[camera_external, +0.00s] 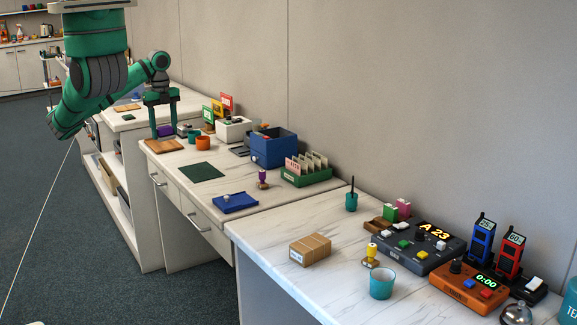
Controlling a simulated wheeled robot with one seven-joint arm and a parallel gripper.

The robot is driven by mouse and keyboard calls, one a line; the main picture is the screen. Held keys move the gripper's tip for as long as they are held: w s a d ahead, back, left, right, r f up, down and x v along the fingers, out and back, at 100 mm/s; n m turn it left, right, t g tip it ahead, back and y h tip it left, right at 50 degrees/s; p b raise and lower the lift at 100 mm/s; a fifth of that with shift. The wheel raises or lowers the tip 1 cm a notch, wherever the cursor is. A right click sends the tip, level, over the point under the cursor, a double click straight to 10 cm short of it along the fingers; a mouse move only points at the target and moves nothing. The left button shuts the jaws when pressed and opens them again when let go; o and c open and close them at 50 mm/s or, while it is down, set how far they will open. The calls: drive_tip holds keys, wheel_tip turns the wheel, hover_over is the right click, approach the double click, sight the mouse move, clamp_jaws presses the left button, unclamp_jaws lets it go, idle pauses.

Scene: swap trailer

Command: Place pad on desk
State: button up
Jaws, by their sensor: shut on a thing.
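My green gripper (163,120) points down over the far end of the middle desk (225,165). A dark green mat (201,171) lies flat nearer on the desk. A blue open ink pad (234,202) lies near the desk's front edge, with a small pale piece on it.
A purple-handled stamp (262,180) stands right of the mat. The nearer counter holds a cardboard box (310,249), teal cup (382,283) and button consoles (418,246). Bare desk surrounds the mat.

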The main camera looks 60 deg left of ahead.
drive_tip(key=w+a+f, duration=0.2)
drive_tip(key=a+f, duration=0.1)
drive_tip(key=w+a+f, duration=0.6)
drive_tip(key=shift+w+a, duration=0.25)
drive_tip(key=shift+a, duration=0.15)
drive_tip(key=shift+w+a+f, duration=0.15)
drive_tip(key=shift+a+f, duration=0.05)
drive_tip(key=shift+f, duration=1.7)
drive_tip(key=shift+f, duration=0.1)
drive_tip(key=o, duration=1)
drive_tip(key=shift+o, duration=0.2)
wheel_tip(320, 180, up, 12)
